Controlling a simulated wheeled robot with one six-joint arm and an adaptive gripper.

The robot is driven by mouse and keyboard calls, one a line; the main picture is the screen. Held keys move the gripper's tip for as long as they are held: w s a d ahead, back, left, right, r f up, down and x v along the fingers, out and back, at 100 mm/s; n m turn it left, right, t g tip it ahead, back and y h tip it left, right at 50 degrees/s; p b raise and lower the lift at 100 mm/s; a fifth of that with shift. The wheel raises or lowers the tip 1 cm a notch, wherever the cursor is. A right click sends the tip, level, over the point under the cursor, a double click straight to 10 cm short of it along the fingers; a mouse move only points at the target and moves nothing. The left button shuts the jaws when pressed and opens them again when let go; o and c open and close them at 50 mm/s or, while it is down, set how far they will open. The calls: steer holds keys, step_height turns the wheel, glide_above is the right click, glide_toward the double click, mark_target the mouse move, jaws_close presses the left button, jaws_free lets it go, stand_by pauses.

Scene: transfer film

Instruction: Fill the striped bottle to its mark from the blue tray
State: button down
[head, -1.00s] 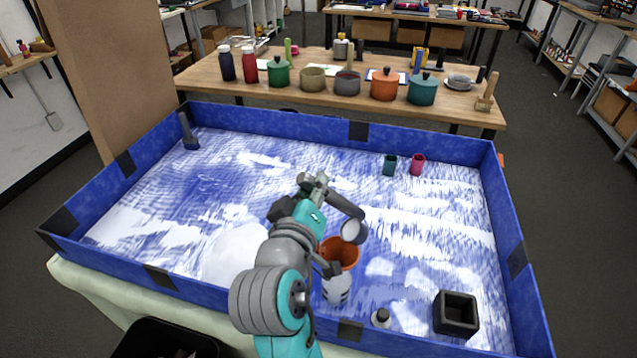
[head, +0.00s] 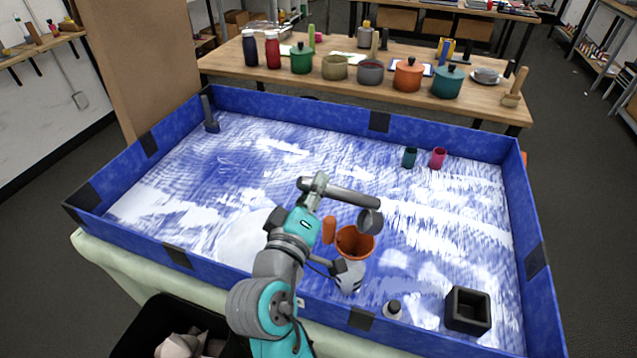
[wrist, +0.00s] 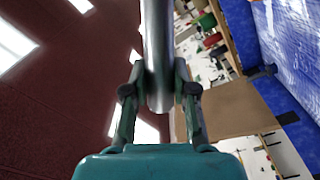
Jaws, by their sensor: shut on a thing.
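My gripper (head: 314,188) is shut on the grey handle of a scoop (head: 352,197). In the wrist view the scoop's grey shaft (wrist: 157,45) runs between the two fingers. The scoop's cup (head: 370,224) hangs in the air above and slightly right of an orange funnel (head: 356,243); what it holds cannot be seen. The funnel sits over the pale striped bottle (head: 349,277), which stands upright in the blue tray (head: 285,103). The bottle's mark and fill level cannot be made out. White material lies over the tray floor, with a heap (head: 243,243) left of my arm.
Green (head: 410,157) and pink (head: 438,158) cups stand at the back right. A dark upright tool (head: 210,118) is at the back left. A table (head: 225,65) with pots lies beyond.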

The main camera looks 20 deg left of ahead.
steer(key=shift+s+a+f+n+t, duration=0.6)
steer(key=shift+a+f+n, duration=0.4)
steer(key=shift+f+n, duration=0.6)
step_height(320, 180, up, 10)
steer(key=m+g, duration=0.4)
steer(key=m, duration=0.5)
glide_above(351, 194)
steer(key=shift+f+y, duration=0.1)
steer(key=shift+y, duration=0.3)
steer(key=shift+w+d+f+m+g+y, duration=0.1)
steer(key=shift+w+d+m+g+y, duration=0.25)
steer(key=shift+d+m, duration=0.35)
steer(key=shift+w+d+f+m+g+y, duration=0.1)
steer(key=shift+w+d+m+g+y, duration=0.25)
steer(key=shift+d, duration=0.5)
steer(key=shift+w+d+f+m+g+y, duration=0.1)
steer(key=shift+w+d+m+g+y, duration=0.15)
steer(key=shift+w+d+m, duration=0.4)
steer(key=shift+s+d, duration=0.15)
steer(key=shift+s, duration=0.05)
step_height(351, 194, up, 5)
